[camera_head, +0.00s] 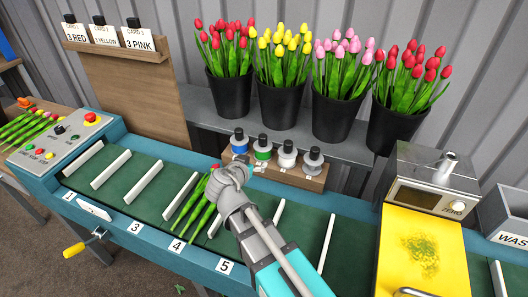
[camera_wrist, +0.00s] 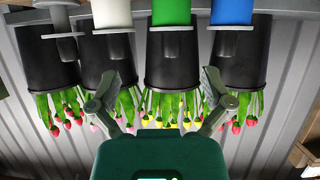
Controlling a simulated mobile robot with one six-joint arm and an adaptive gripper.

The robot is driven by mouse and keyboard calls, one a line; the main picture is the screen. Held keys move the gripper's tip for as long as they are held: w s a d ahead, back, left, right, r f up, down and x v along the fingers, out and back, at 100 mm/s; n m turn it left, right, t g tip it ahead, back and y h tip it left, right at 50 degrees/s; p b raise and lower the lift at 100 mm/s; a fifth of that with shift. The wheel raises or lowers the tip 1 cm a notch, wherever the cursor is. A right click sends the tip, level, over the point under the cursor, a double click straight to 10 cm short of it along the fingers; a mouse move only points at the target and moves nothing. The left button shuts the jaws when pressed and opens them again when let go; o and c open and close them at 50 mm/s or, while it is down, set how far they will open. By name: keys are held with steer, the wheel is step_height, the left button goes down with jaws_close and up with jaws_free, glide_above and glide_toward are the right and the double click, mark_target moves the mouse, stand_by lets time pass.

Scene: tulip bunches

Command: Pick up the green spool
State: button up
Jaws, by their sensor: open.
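The green spool (camera_head: 263,150) stands on a small wooden block at the back of the conveyor, between the blue spool (camera_head: 239,143) and the white spool (camera_head: 287,155). A grey spool (camera_head: 313,160) stands at the right end. My gripper (camera_head: 240,166) is just in front of the row, low and close to the blue and green spools; its fingers are hard to make out there. In the wrist view, upside down, my gripper (camera_wrist: 160,78) has its fingers spread with nothing between them. The green spool (camera_wrist: 171,12) shows at the top edge, cut off, roughly ahead of the gap.
Black buckets of tulips (camera_head: 282,102) stand on a grey shelf behind the spools. A tulip bunch (camera_head: 190,208) lies on the green belt beside my arm. White dividers (camera_head: 145,184) cross the belt. A yellow-fronted scale (camera_head: 420,245) stands to the right.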

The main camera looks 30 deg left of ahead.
mark_target(261, 149)
steer(key=shift+s+a, duration=0.3)
steer(key=shift+a, duration=0.35)
steer(key=shift+w, duration=0.1)
steer(key=b+x, duration=0.3)
steer(key=x, duration=0.4)
steer(key=shift+a+f, duration=0.1)
steer(key=shift+a, duration=0.05)
steer(key=shift+w+f, duration=0.15)
steer(key=shift+w, duration=0.5)
steer(key=shift+b+x, duration=1.1)
steer(key=shift+x, duration=1.55)
steer(key=shift+a, duration=0.1)
